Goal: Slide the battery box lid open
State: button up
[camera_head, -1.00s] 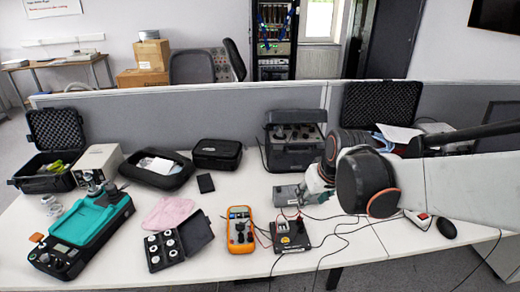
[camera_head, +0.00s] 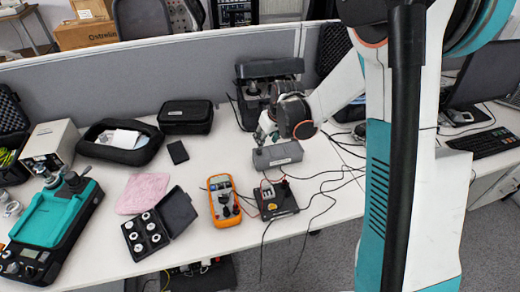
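A grey oblong box (camera_head: 279,155), which looks like the battery box, lies on the white table at the middle. Its top looks closed, but the lid's edge is too small to make out. My gripper (camera_head: 264,138) is low over the table at the back left edge of this box, very close to it. I cannot tell whether it touches the box. The fingers are small and partly hidden by my wrist, so their opening does not show.
In front stand a black device with leads (camera_head: 276,199) and an orange multimeter (camera_head: 224,201). An open black case of weights (camera_head: 158,225) and a pink cloth (camera_head: 143,193) lie left. A large dark instrument (camera_head: 262,82) stands behind. Loose cables cross the table to the right.

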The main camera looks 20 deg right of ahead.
aim_at(260, 151)
jog(key=b+x, duration=0.3)
jog(key=x, duration=0.7)
grip_shut()
